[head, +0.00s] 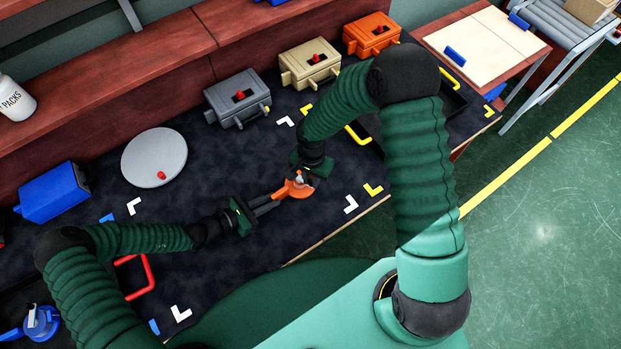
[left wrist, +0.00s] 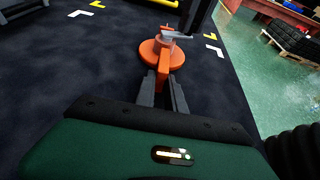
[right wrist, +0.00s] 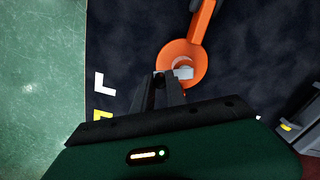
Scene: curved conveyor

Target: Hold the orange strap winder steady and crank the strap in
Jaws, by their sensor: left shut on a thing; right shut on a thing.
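The orange strap winder (head: 291,189) lies on the dark mat near its front edge. It has a round orange body, a straight orange handle and a grey crank on top; it also shows in the left wrist view (left wrist: 149,50) and the right wrist view (right wrist: 178,58). My left gripper (head: 272,200) is shut on the handle, coming from the left. My right gripper (head: 299,177) is above the body, shut on the grey crank (right wrist: 184,73). The fingertips partly hide the crank. I cannot make out the strap.
Grey (head: 238,100), beige (head: 309,63) and orange (head: 371,34) boxes stand along the back of the mat. A grey disc (head: 154,157) with a red knob lies to the left, beside a blue box (head: 53,191). White corner marks lie around the winder on clear mat.

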